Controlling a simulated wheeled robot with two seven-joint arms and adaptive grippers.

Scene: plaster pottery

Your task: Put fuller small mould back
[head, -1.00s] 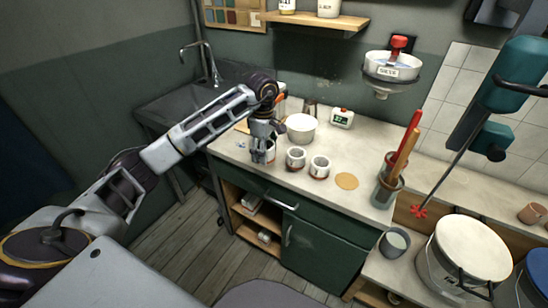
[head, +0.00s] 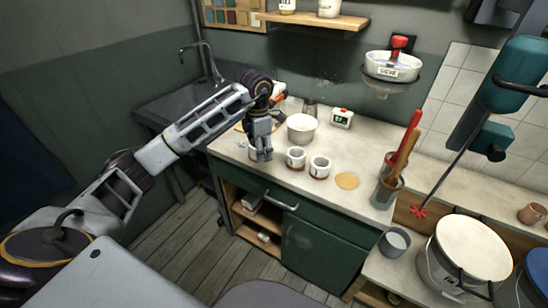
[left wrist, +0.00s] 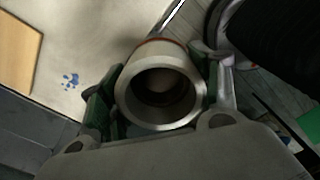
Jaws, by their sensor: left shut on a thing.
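My left gripper (head: 262,152) is shut on a small white mould with a reddish band, at the left part of the worktop near its front edge. In the head view the mould (head: 253,154) is partly hidden behind the fingers. In the left wrist view the mould (left wrist: 131,107) sits between the two fingers, its round mouth facing the camera and its inside dark. I cannot tell whether it touches the worktop. Two similar small moulds, a middle one (head: 296,160) and a right one (head: 320,170), stand upright to the right. My right gripper is not in view.
A white bowl (head: 301,134) stands behind the moulds, with a timer (head: 342,118) to its right. A tan disc (head: 346,181) lies right of the moulds. Pots with tool handles (head: 388,187) stand farther right. A sink (head: 172,112) is at the left.

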